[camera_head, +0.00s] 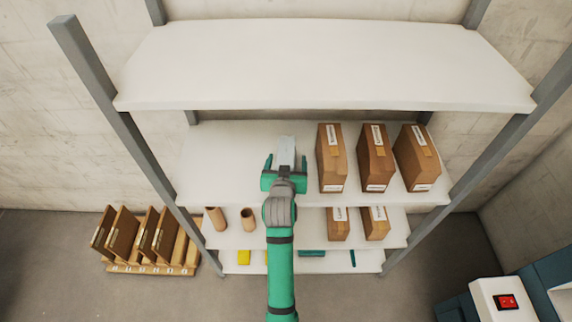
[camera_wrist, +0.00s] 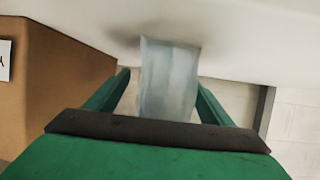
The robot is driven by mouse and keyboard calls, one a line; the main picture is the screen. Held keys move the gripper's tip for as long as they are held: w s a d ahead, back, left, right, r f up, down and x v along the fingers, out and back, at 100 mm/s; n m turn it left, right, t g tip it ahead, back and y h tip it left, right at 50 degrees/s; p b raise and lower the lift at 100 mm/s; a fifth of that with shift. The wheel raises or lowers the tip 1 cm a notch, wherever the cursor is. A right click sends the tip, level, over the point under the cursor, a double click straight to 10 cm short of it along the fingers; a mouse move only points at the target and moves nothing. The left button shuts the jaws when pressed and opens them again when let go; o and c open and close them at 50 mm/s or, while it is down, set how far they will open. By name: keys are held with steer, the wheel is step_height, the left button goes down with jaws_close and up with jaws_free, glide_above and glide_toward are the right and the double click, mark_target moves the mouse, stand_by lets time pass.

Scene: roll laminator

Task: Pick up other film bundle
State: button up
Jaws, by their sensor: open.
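A film bundle (camera_head: 287,148), a pale blue-grey translucent block, stands on the second shelf from the top, left of the brown boxes. My gripper (camera_head: 286,166) is open at its near side, with one finger on each side of it. In the wrist view the film bundle (camera_wrist: 168,75) shows between the two green fingers of my gripper (camera_wrist: 164,82). Gaps show on both sides, so the fingers do not appear to press on it.
Brown boxes (camera_head: 332,160) stand close on the right of the gripper; one box (camera_wrist: 60,85) fills the wrist view's left. Tubes (camera_head: 248,218) and smaller boxes sit on the lower shelf. The shelf's left part (camera_head: 220,165) is clear.

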steer(key=shift+c, duration=0.3)
steer(key=shift+a, duration=0.1)
steer(key=c, duration=1.1)
steer(key=shift+o, duration=0.2)
steer(key=shift+r, duration=0.1)
